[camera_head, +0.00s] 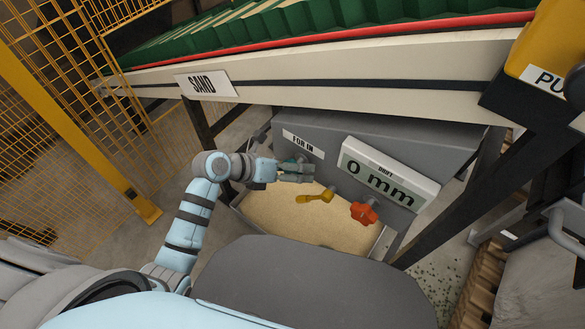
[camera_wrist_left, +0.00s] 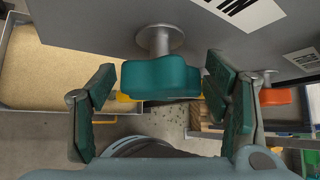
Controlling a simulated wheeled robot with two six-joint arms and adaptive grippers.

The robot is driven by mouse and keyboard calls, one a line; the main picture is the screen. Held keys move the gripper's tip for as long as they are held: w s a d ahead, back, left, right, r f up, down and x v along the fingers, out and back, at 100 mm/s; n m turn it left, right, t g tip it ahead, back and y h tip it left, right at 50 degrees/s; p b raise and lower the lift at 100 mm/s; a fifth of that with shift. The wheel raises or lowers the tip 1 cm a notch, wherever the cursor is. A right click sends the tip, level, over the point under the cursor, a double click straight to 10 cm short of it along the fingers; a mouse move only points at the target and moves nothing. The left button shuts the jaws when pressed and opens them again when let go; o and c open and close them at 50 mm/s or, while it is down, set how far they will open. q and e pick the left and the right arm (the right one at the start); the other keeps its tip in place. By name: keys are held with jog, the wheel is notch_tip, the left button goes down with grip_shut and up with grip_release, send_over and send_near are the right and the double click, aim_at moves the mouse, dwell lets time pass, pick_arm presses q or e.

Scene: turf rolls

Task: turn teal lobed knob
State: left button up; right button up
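The teal lobed knob (camera_wrist_left: 160,78) sits on a short grey stem on the grey panel, in the upper middle of the left wrist view. In the head view it is mostly hidden by my left gripper (camera_head: 299,172). My left gripper (camera_wrist_left: 160,92) is open, one finger on each side of the knob. Gaps show between the fingers and the knob, the right one narrower. My right gripper is not in view.
A yellow lever (camera_head: 315,196) and an orange lobed knob (camera_head: 363,212) stand right of the gripper on the panel. A display (camera_head: 388,174) reads "0 mm". A sand tray (camera_head: 300,219) lies below. A yellow mesh fence (camera_head: 60,100) stands at left.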

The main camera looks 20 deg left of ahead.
pick_arm(q)
jog(key=v, duration=1.2)
jog(key=shift+w+r, duration=0.1)
jog(key=shift+r, duration=0.05)
